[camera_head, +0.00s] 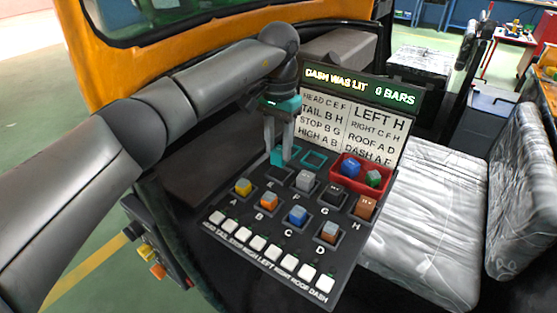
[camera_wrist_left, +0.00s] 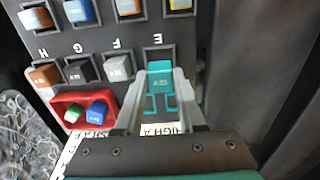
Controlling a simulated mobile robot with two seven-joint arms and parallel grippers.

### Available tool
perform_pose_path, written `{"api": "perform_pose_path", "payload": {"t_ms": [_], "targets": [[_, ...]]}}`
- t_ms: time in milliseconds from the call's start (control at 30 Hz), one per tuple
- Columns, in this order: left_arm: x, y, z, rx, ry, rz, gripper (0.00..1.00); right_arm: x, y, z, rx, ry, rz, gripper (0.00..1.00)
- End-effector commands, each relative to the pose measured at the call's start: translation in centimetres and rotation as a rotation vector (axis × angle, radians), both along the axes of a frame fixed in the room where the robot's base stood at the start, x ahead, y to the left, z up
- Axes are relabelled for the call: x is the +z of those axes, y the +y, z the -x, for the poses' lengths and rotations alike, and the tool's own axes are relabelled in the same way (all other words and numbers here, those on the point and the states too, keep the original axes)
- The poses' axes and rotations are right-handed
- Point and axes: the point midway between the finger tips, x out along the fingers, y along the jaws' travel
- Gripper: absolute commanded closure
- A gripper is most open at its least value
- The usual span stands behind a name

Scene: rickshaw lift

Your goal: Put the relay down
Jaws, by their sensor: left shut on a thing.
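My left gripper (camera_head: 284,155) points down at the back of the dark panel (camera_head: 225,213). In the left wrist view its fingers (camera_wrist_left: 160,85) are shut on a teal relay (camera_wrist_left: 160,76). The relay is close above the panel, between socket E (camera_wrist_left: 159,51) and the teal outlined squares; I cannot tell whether it touches. One teal square (camera_head: 314,160) shows clear to the right of the fingers in the head view. Socket E looks empty. The other sockets hold coloured relays, such as the grey one (camera_head: 304,180) at F and the yellow one (camera_head: 243,186) at A. My right gripper is out of view.
A red tray (camera_head: 340,178) with a blue and a green relay stands beside the squares. The label board (camera_head: 352,125) and the lit display (camera_head: 350,88) rise behind. White switches (camera_head: 257,243) line the front edge. A grey seat (camera_head: 425,220) is at the right.

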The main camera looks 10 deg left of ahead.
Motion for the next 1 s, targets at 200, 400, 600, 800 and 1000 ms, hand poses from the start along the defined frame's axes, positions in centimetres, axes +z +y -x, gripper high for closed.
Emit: {"api": "perform_pose_path", "payload": {"t_ms": [200,400,600,800,1000], "targets": [[-3.4,0.0,0.1,0.000,0.004,0.001,1.00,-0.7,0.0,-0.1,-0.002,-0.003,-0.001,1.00],[-3.6,0.0,0.0,0.000,0.001,0.000,1.00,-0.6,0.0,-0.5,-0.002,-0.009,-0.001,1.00],[-4.0,0.0,0.0,0.000,0.002,-0.001,1.00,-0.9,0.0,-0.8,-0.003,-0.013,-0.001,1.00],[-3.9,0.0,0.0,0.000,0.002,-0.001,0.40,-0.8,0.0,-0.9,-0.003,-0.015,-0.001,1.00],[-3.9,0.0,0.0,0.000,0.002,-0.001,0.31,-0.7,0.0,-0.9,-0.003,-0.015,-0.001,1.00]]}}
